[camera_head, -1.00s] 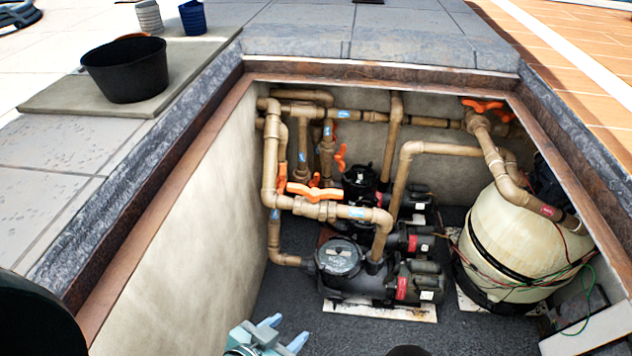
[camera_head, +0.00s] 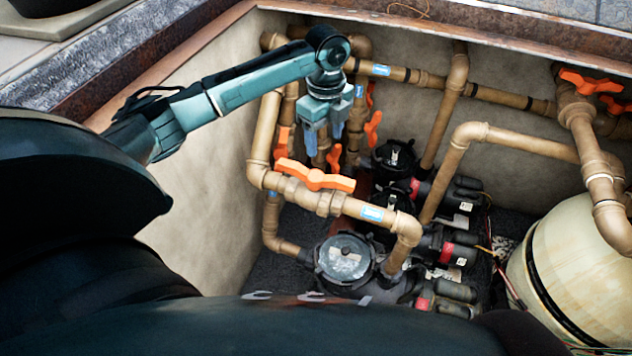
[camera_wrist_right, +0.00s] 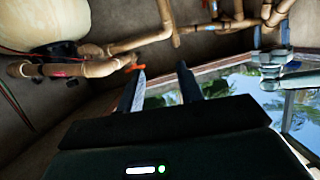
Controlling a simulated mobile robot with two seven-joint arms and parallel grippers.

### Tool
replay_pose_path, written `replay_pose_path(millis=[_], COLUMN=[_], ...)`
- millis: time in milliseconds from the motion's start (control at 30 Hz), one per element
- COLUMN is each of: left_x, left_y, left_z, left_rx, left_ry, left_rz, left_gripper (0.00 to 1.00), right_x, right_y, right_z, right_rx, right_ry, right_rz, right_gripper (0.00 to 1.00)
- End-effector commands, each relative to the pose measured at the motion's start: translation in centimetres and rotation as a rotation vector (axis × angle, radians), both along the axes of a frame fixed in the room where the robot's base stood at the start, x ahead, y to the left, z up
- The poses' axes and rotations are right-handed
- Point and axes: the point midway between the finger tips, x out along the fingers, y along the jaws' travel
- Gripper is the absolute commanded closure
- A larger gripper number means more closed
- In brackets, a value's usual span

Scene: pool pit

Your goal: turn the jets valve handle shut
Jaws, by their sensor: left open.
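Several orange valve handles sit on the tan pipes; the labels are too small to read, so I cannot tell which one is for the jets. The nearest orange handle (camera_head: 314,177) lies along its horizontal pipe, above a pump. My left gripper (camera_head: 323,146) hangs fingers down behind and above this handle, open and empty, apart from it in the picture. Smaller orange handles (camera_head: 372,129) are just right of its fingers. A pair of orange handles (camera_head: 590,83) is at the far right. My right gripper (camera_wrist_right: 160,75) shows two separated fingers with nothing held between them.
Pumps (camera_head: 345,262) stand on the pit floor below the pipes. A cream filter tank (camera_head: 575,265) stands at the right. The pale pit wall (camera_head: 205,200) is on the left, below the pit's rim. Pipes crowd the space around my left gripper.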

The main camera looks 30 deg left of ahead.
Motion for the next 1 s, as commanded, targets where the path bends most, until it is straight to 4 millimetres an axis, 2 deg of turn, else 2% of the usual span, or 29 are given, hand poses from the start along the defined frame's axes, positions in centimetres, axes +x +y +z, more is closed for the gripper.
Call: replay_pose_path(millis=[33, 133, 267, 700, 833, 1000], left_x=[0.1, 0.0, -0.1, -0.6, -0.7, -0.7], left_y=[0.8, 1.6, 1.7, 1.8, 1.8, 1.8], left_z=[0.5, 1.2, 0.3, -8.5, -10.2, -11.4], left_rx=[0.012, 0.022, 0.023, 0.023, 0.023, 0.023], left_ry=[0.012, 0.034, 0.044, 0.042, 0.039, 0.039], left_rz=[-0.013, -0.034, -0.040, -0.039, -0.038, -0.039], left_gripper=[0.39, 0.39, 0.39, 0.39, 0.39, 0.39], right_x=[0.0, 0.0, 0.0, 0.5, 0.6, 0.7], right_y=[0.0, 0.0, 0.1, 0.9, 1.1, 1.3], right_z=[-0.4, -0.3, -0.5, -2.9, -3.4, -3.6], right_rx=[0.002, 0.004, 0.000, -0.046, -0.058, -0.064], right_ry=[-0.006, -0.012, -0.014, -0.006, -0.002, -0.003], right_rz=[0.000, 0.000, 0.004, 0.040, 0.051, 0.057], right_gripper=[0.64, 0.64, 0.64, 0.64, 0.64, 0.64])
